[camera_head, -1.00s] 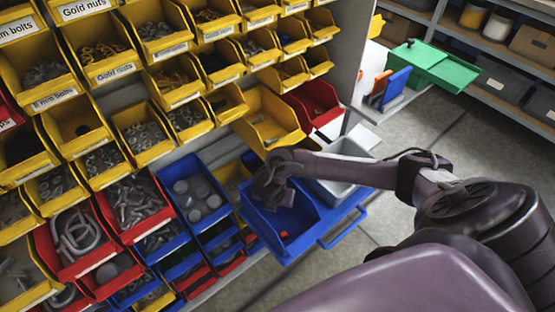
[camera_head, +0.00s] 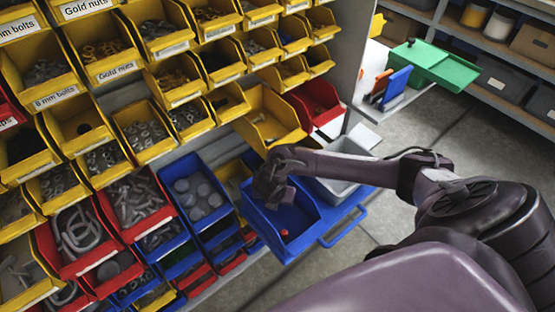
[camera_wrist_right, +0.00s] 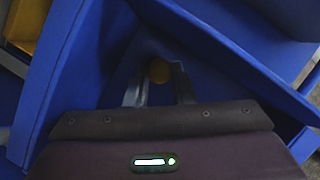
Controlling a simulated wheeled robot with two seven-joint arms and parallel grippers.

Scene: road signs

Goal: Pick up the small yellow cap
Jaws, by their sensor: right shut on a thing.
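In the head view my right gripper (camera_head: 268,190) is over the back left part of a large blue bin (camera_head: 300,238). The gripper hides the cap there. In the wrist view blue bin walls (camera_wrist_right: 85,60) stand on both sides of the fingers. My left gripper is in neither view.
A small red piece (camera_head: 284,233) lies in the blue bin. A grey bin (camera_head: 340,185) stands beside it. Yellow, red and blue bins of hardware fill the rack on the left. A green container (camera_head: 430,60) is at the upper right. Open floor (camera_head: 400,225) lies to the right.

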